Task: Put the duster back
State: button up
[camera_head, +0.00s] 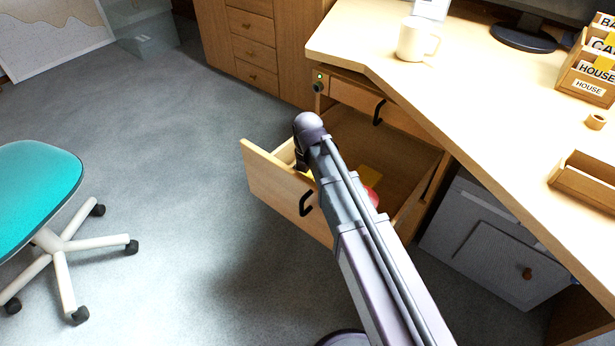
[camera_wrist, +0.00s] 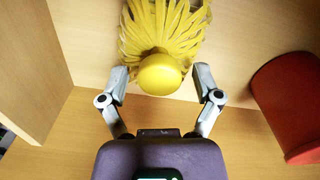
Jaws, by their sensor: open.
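The yellow duster (camera_wrist: 165,30), with a fringe of strands and a rounded yellow end, lies on the wooden floor of the open drawer (camera_head: 272,188). My gripper (camera_wrist: 162,78) is open in the wrist view, with one finger on each side of the duster's rounded end. Gaps show between the fingers and the duster. In the head view my arm covers much of the drawer and my gripper is mostly hidden. A yellow patch shows inside the drawer there; I cannot tell if it is the duster.
A red object (camera_wrist: 290,105) stands in the drawer right of the duster; it shows partly in the head view (camera_head: 372,196). The desk above holds a white mug (camera_head: 416,40), a card box (camera_head: 588,75) and a wooden tray (camera_head: 582,184). A teal chair (camera_head: 38,190) stands left, with clear floor between.

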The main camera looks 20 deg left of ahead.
aim_at(308, 175)
jog(key=shift+r, duration=0.2)
notch_tip(308, 175, up, 12)
jog(key=p, duration=1.2)
dwell(0.9)
